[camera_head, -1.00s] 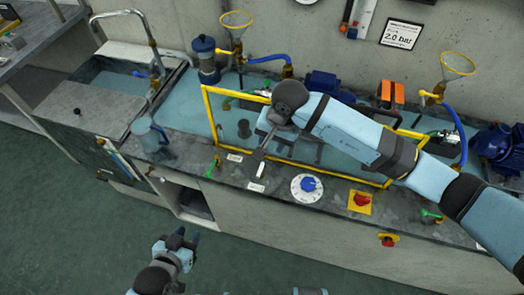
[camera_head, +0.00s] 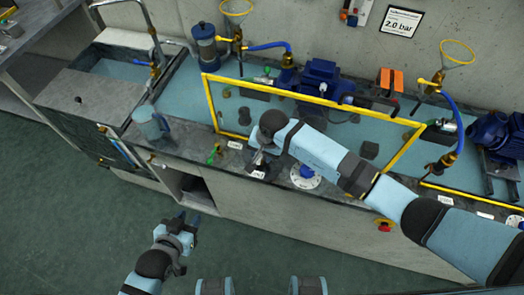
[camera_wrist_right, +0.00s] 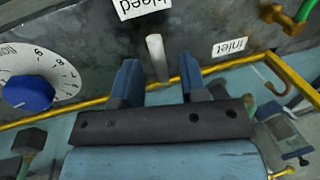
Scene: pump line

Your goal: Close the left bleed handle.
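The left bleed handle (camera_wrist_right: 156,57) is a short pale grey lever beside the "bleed" label (camera_wrist_right: 143,6) in the right wrist view. It points toward my right gripper (camera_wrist_right: 160,80), and its lower end lies between the two spread blue fingertips, with a gap on each side. In the head view my right gripper (camera_head: 258,160) is over the bench front, just above the bleed label (camera_head: 258,174), and hides the handle. My left gripper (camera_head: 190,218) hangs in front of the bench with its fingers apart and empty.
A blue dial (camera_wrist_right: 28,93) sits beside the handle. The inlet label (camera_head: 234,145) and green inlet handle (camera_head: 213,152) are to the left. A yellow-framed panel (camera_head: 210,100) stands behind. A blue jug (camera_head: 150,124) is further left. The floor in front is clear.

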